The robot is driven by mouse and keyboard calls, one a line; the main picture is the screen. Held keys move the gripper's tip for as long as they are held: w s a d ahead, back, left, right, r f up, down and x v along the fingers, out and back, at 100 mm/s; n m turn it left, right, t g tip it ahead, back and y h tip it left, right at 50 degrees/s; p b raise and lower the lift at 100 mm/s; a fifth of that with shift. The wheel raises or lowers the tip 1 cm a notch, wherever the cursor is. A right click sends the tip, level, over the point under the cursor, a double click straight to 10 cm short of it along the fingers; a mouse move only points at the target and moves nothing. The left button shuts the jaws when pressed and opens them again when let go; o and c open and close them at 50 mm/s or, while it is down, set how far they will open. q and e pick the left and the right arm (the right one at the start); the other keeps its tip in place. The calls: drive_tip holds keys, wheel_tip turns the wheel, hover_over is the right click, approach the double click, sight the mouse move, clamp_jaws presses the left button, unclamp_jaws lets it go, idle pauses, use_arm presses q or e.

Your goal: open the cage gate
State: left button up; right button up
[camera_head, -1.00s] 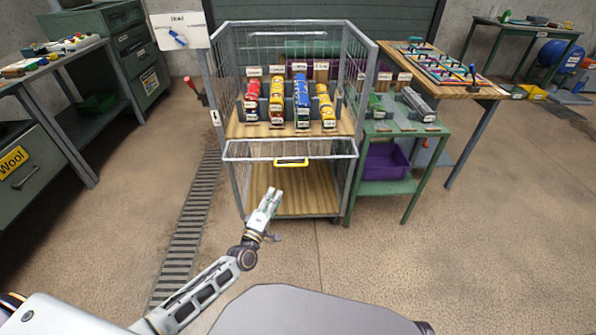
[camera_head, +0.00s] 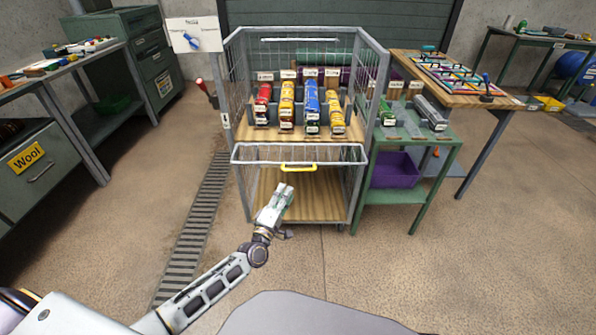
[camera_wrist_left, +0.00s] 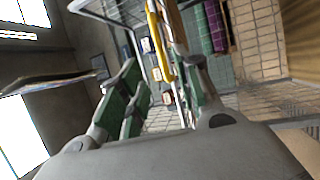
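The wire cage (camera_head: 374,75) stands in the middle of the head view with its upper front open. Its low mesh gate (camera_head: 255,155) spans the front across the middle and carries a yellow handle (camera_head: 298,167). My left gripper (camera_head: 287,188) is just in front of and below the handle, apart from it. In the left wrist view its green-padded fingers (camera_wrist_left: 160,98) are spread, with nothing held. The yellow handle (camera_wrist_left: 160,45) shows beyond the fingertips, roughly between the two fingers. My right gripper is out of view.
A green table (camera_head: 445,150) with a purple bin (camera_head: 393,170) stands close at the cage's right. A floor grate (camera_head: 195,225) runs at the left. Floor before the cage is clear.

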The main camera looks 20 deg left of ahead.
sight(298, 170)
use_arm(q)
drive_tip(key=shift+b+x, duration=1)
drive_tip(key=shift+x, duration=5.05)
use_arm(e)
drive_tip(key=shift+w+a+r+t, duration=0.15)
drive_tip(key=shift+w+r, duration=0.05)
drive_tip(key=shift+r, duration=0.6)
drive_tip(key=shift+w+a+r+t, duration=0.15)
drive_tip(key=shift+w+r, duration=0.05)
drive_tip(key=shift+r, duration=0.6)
use_arm(q)
drive_tip(key=shift+r, duration=0.1)
drive_tip(key=shift+c, duration=0.2)
clamp_jaws()
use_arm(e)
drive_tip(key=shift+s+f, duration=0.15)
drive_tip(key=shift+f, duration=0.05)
